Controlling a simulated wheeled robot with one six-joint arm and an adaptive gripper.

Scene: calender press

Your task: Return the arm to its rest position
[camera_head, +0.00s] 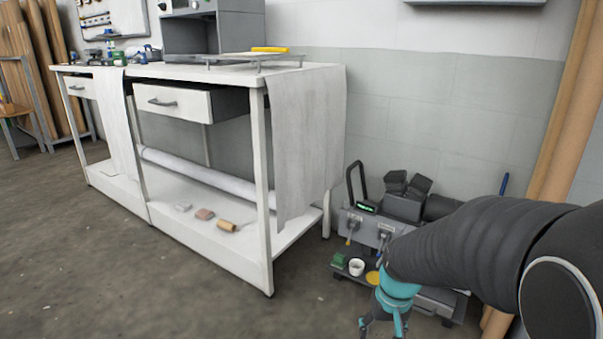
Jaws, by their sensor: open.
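My arm comes in from the right edge, dark and ribbed. It ends in my gripper (384,324) at the bottom, right of centre, with a teal body. The gripper points down, its fingers are apart, and nothing shows between them. Its lowest part meets the bottom edge of the picture. The gripper appears in front of a low grey cart or unit (362,228) by the wall, and the arm hides part of that unit. I cannot tell how far apart they are.
A white workbench (310,88) with an open drawer (172,103) stands left, a grey machine (235,33) and a yellow item (270,49) on it. Sheets hang from it. Tan rolls or boards (572,95) lean at right. The floor (120,270) in front is clear.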

